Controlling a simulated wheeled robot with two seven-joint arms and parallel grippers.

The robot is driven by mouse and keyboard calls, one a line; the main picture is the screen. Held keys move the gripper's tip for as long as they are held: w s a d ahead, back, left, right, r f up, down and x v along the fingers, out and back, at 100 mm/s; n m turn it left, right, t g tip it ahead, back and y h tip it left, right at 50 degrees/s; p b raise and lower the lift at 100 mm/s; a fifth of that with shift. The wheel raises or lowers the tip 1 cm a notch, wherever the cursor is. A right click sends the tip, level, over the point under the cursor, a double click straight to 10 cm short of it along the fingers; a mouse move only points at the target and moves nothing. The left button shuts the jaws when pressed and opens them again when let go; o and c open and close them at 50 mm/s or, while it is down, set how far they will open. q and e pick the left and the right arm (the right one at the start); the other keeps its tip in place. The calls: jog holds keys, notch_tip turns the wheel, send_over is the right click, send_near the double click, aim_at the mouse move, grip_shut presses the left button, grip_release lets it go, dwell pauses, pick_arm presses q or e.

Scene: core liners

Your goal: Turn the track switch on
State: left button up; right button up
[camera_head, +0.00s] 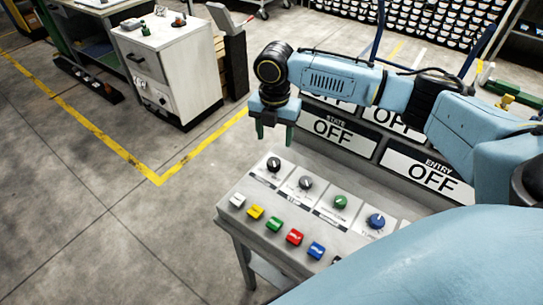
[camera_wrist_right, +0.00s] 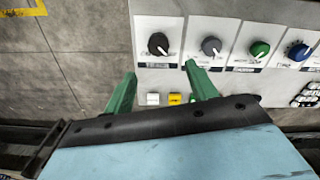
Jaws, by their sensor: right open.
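A grey control panel (camera_head: 232,188) carries a row of rotary knobs: a black knob (camera_head: 273,164), a grey knob (camera_head: 306,183), a green knob (camera_head: 340,201) and a blue knob (camera_head: 376,221). Their small labels are too blurred to tell which is the track switch. My right gripper (camera_head: 273,133) is open and empty, above the panel's far left end near the black knob. In the right wrist view its green fingers (camera_wrist_right: 160,78) point at the black knob (camera_wrist_right: 158,44), which appears between and beyond the tips, apart from them. My left gripper is not in view.
White, yellow, green, red and blue buttons (camera_head: 275,225) line the panel's front. Signs behind it read OFF, including the ENTRY sign (camera_head: 430,178). A white cabinet (camera_head: 165,70) stands at the back left. The floor left of the panel is clear.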

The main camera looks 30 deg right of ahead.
aim_at(273, 162)
notch_tip(273, 162, down, 10)
jog(key=shift+w+f+b, duration=0.1)
jog(key=shift+b, duration=0.25)
jog(key=c, duration=1)
